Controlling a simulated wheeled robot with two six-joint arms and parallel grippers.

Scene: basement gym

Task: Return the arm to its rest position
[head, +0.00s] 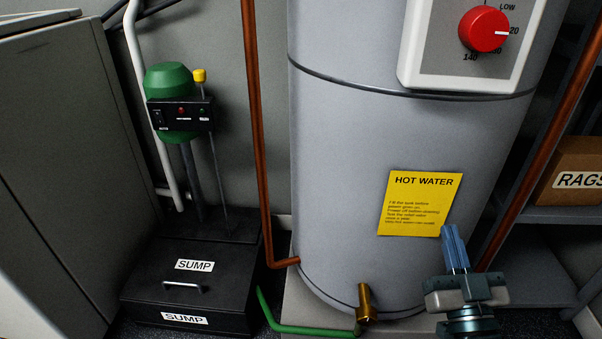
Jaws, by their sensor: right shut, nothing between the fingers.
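My right gripper (453,246) shows at the lower right in the head view, its blue fingers together and pointing up. It is empty. It stands in front of the lower right part of the grey water tank (345,150), just below the yellow HOT WATER label (422,204). From this one view I cannot tell how far it is from the tank. My left gripper is not in view.
A thermostat panel with a red knob (484,29) is on the tank. A brass valve (366,303) and green hose (300,328) are at its foot. A black sump box (190,265), green pump (168,80), copper pipes (258,130) and a shelf with a RAGS box (575,172) surround it.

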